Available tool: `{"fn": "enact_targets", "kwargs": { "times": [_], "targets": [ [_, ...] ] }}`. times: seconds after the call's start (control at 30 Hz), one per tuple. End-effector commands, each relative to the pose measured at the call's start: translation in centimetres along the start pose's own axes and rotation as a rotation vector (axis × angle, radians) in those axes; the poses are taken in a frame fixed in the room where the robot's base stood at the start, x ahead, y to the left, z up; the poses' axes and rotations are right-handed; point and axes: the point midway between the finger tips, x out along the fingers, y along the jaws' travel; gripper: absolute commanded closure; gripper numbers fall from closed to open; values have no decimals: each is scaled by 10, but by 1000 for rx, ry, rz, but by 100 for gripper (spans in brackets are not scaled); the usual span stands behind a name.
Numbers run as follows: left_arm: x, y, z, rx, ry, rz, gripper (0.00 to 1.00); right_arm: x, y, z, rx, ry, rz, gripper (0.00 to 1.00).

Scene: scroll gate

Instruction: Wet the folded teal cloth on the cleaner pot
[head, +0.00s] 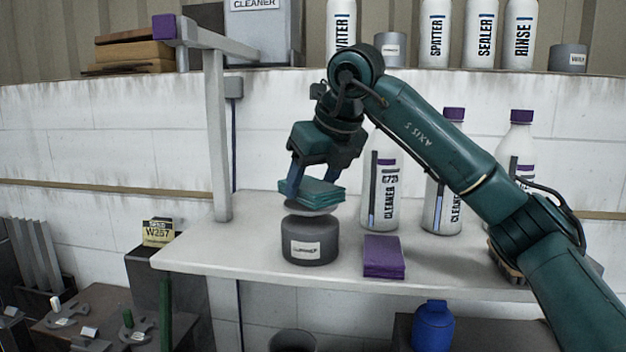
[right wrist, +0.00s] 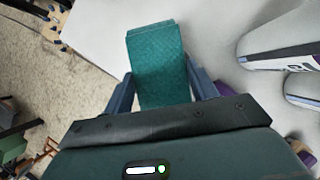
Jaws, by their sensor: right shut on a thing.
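The folded teal cloth (head: 318,190) is held in my right gripper (head: 312,190), just above the cleaner pot. In the right wrist view the cloth (right wrist: 158,65) sits between the two fingers of the right gripper (right wrist: 160,88). The cleaner pot (head: 310,244) is a dark grey round pot with a white label, standing on the white shelf (head: 225,258). A paler grey disc-shaped top (head: 308,209) shows on the pot, right under the cloth. I cannot tell whether cloth and disc touch. The wrist view does not show the pot. My left gripper is not in view.
A folded purple cloth (head: 384,257) lies right of the pot. White cleaner bottles (head: 381,185) stand behind it, near my right arm. A shelf post (head: 217,140) rises on the left. A blue container (head: 432,326) is below the shelf.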

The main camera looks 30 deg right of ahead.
Motion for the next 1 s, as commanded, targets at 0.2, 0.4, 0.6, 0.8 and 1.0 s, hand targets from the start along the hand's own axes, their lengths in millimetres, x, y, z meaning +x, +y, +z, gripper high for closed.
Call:
{"fn": "enact_targets", "kwargs": {
  "times": [0.2, 0.4, 0.6, 0.8, 1.0],
  "targets": [
    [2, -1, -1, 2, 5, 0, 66, 1, 0, -1, 0, 0, 0, 61],
    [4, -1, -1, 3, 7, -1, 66, 4, 0, -2, 0, 0, 0, 61],
    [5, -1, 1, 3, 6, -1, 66, 6, 0, -3, 0, 0, 0, 61],
    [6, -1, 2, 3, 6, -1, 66, 8, 0, -4, 0, -1, 0, 61],
    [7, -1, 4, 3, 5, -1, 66, 10, 0, -6, 0, 0, 0, 61]
  ]
}}
